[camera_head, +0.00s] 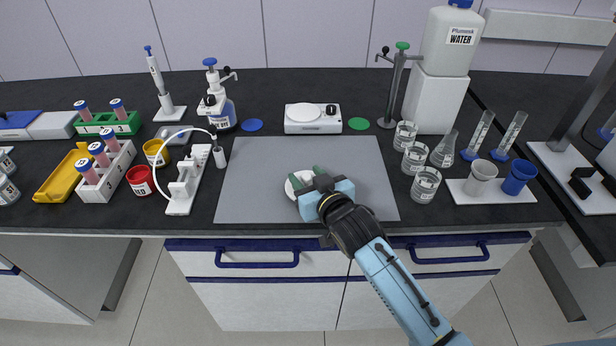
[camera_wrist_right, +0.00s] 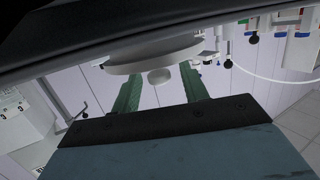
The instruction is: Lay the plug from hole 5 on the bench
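A white round piece (camera_head: 298,185) lies at the grey mat (camera_head: 255,180) on the bench, partly hidden by my right gripper. In the right wrist view this white piece (camera_wrist_right: 150,55) shows as a stepped disc with a small round knob. I cannot tell whether it is the plug, and no hole number is readable on it. My right gripper (camera_head: 309,177) is low over the mat, its green fingers apart. In the right wrist view the fingers (camera_wrist_right: 160,90) stand either side of the knob with gaps. Their tips are hidden by the disc. My left gripper is out of view.
The mat is mostly bare left of my right arm. Glass beakers (camera_head: 425,184) stand close on the right. Tube racks (camera_head: 107,172) are further left.

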